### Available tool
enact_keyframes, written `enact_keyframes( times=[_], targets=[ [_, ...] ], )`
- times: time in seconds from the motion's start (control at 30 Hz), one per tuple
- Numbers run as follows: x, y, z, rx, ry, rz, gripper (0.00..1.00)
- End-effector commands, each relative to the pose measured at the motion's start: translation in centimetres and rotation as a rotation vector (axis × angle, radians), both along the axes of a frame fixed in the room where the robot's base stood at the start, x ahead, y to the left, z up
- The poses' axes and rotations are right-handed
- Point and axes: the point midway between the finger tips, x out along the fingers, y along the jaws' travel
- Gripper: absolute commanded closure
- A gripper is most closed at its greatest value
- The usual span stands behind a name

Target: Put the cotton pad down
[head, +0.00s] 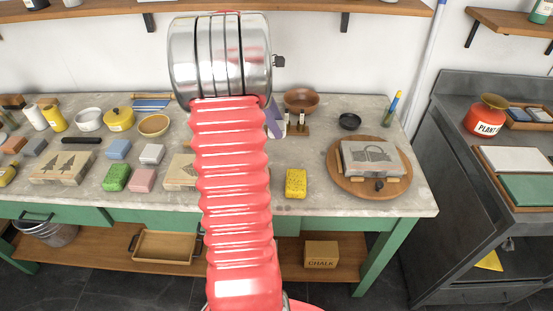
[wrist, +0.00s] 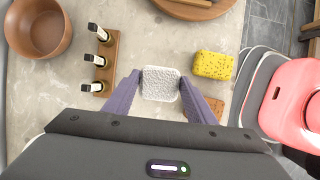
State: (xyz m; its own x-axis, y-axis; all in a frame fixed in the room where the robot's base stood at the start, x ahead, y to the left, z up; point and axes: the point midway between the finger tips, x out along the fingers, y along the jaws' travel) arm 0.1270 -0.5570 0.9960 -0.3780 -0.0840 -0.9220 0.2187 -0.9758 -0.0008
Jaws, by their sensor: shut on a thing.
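The cotton pad (wrist: 161,84) is a small white, rough-textured square with rounded corners. My gripper (wrist: 160,80) is shut on it, with a purple finger at its left and right sides. In the wrist view the grey worktop (wrist: 65,92) lies beneath the pad; I cannot tell how far the pad is above it. In the head view my red arm hides the pad and most of the gripper. Only part of a purple finger shows there, right of the arm. The worktop (head: 330,206) also shows in the head view.
A yellow sponge (wrist: 213,65) lies right of the pad. A wooden rack (wrist: 110,58) with three white-and-black upright pieces and a brown bowl (wrist: 38,28) stand left.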

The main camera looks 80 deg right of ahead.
Motion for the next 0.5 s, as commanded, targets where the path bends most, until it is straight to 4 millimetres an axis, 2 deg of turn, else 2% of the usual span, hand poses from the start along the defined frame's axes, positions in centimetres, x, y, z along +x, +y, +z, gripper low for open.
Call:
enact_keyframes(
  times=[0.23,0.5],
  targets=[
    [0.1,0.0,-0.9,0.001,0.0,0.0,0.67],
    [0.1,0.0,-5.0,0.001,0.001,0.001,0.67]
  ],
)
